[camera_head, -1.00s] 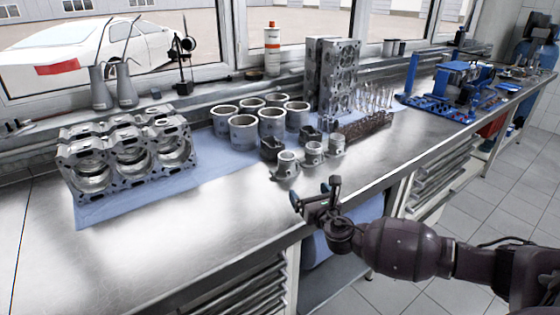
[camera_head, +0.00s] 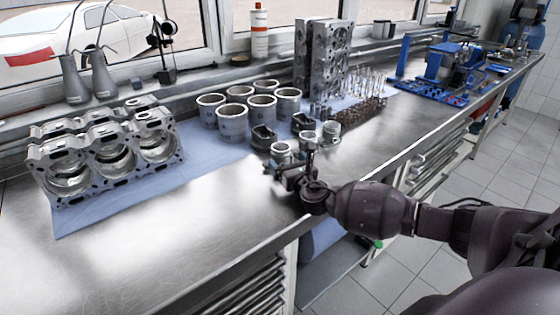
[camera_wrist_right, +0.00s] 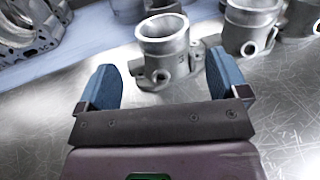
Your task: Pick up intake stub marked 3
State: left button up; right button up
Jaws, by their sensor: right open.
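Several grey metal intake stubs stand near the front of the bench. The nearest stub (camera_wrist_right: 163,50), with a faint mark that looks like a 3, stands upright in the right wrist view. It also shows in the head view (camera_head: 281,149), partly hidden by my gripper. My right gripper (camera_wrist_right: 163,76) is open, its blue fingers to the left and right of this stub and its palm short of it. A second stub (camera_wrist_right: 246,30) stands just right of the right finger. In the head view my right gripper (camera_head: 289,168) is over the bench. My left gripper is not in view.
Cylinder liners (camera_head: 232,124) stand behind the stubs on a blue mat (camera_head: 205,162). An engine block (camera_head: 105,158) is at left, and an upright cylinder head (camera_head: 319,62) is behind. The steel bench (camera_head: 165,235) is clear at front left.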

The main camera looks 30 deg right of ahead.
aim_at(285, 155)
jog(key=shift+w+d+r+b, duration=0.1)
jog(key=shift+w+d+b, duration=0.1)
jog(key=shift+w, duration=0.65)
jog(key=shift+w+d+f+b, duration=0.1)
jog(key=shift+w+d, duration=0.15)
jog(key=shift+w, duration=0.55)
jog(key=shift+w+d+r+b, duration=0.1)
jog(key=shift+w+d, duration=0.1)
jog(key=shift+w, duration=0.65)
jog(key=shift+r, duration=0.1)
jog(key=c, duration=1.2)
